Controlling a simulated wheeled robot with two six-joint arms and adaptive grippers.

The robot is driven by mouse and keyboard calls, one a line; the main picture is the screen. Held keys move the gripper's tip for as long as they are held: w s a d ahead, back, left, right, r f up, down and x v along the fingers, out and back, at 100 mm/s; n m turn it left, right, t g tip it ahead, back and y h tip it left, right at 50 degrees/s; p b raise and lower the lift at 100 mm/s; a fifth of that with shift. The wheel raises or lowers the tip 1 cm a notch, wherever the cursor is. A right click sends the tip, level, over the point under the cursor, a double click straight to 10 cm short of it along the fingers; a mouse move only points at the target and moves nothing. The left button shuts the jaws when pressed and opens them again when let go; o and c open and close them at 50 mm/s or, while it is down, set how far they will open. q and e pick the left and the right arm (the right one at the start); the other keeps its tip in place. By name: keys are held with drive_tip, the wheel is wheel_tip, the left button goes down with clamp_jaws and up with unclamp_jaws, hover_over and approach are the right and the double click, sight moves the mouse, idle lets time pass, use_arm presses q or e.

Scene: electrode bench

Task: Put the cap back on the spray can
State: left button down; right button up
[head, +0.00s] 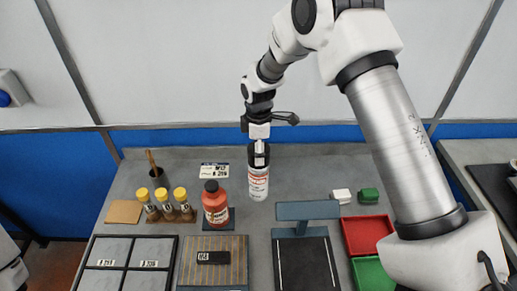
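The spray can (258,185), white with red and dark print, stands upright on the grey bench. My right arm comes in from the right and reaches down over it. My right gripper (259,154) is dark and sits right at the top of the can. The can's top is hidden by the gripper. I cannot make out a separate cap there, nor whether the fingers are open or shut. I see no loose cap that is clearly the can's. My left gripper is not in view.
A red bottle (215,206) stands close left of the can, beside a rack of yellow-capped vials (167,214). A blue-grey stand (306,211) is in front to the right, near red (367,235) and green (372,274) trays.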

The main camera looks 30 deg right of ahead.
drive_tip(key=o, duration=0.8)
drive_tip(key=shift+o, duration=0.6)
drive_tip(key=shift+r+p, duration=3.1)
drive_tip(key=shift+r, duration=0.5)
drive_tip(key=shift+f, duration=0.1)
clamp_jaws()
drive_tip(key=shift+f, duration=0.2)
